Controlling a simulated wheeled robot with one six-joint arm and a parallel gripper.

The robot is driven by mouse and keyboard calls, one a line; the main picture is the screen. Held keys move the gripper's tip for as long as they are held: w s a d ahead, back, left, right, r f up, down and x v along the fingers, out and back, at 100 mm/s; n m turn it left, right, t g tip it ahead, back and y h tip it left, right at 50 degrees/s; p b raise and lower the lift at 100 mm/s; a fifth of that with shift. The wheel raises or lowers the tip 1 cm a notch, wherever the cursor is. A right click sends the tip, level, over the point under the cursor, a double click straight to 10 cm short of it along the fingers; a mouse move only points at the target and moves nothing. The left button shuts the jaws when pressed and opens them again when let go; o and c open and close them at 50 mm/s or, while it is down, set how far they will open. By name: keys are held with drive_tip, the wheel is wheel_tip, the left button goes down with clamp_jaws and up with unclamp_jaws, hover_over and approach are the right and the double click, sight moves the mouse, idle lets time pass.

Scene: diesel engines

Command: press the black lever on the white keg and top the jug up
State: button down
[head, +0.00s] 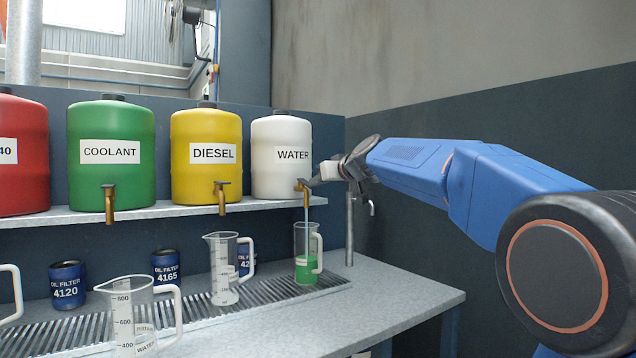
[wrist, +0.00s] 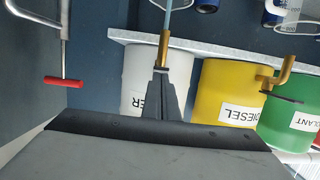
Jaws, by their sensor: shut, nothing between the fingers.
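The white keg (head: 268,160), labelled WATER, stands at the right end of the shelf; it also shows in the wrist view (wrist: 140,72). My gripper (head: 308,183) is shut and empty, its tips at the keg's brass tap; in the wrist view the closed fingers (wrist: 161,80) meet the tap (wrist: 164,48). A thin pale stream (head: 307,212) runs from the tap into the jug (head: 314,245) below. The jug is clear, upright, with a white handle, and holds green liquid in its lower part.
Yellow DIESEL (head: 206,175), green COOLANT (head: 110,175) and red (head: 22,180) kegs share the shelf (head: 160,209). Other clear jugs (head: 222,268) and blue oil filters (head: 68,285) stand on the bench. A grey pipe with a spout (head: 350,235) rises just right of the jug.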

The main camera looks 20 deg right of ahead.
idle(0.8)
drive_tip(key=v, duration=1.1)
drive_tip(key=shift+s+r, duration=0.25)
drive_tip(key=shift+r, duration=0.05)
drive_tip(key=shift+d, duration=0.15)
idle(0.6)
drive_tip(key=s+f+m+g+h, duration=0.1)
drive_tip(key=s+f+g, duration=0.3)
drive_tip(key=s+f, duration=1.6)
drive_tip(key=s+f+m+g+h, duration=0.2)
drive_tip(key=s+f+g, duration=0.3)
drive_tip(key=s+f, duration=1.6)
wheel_tip(320, 180, down, 7)
drive_tip(key=shift+s+d+m+g+h, duration=0.25)
drive_tip(key=shift+d+m+g+h, duration=0.05)
drive_tip(key=shift+h, duration=0.5)
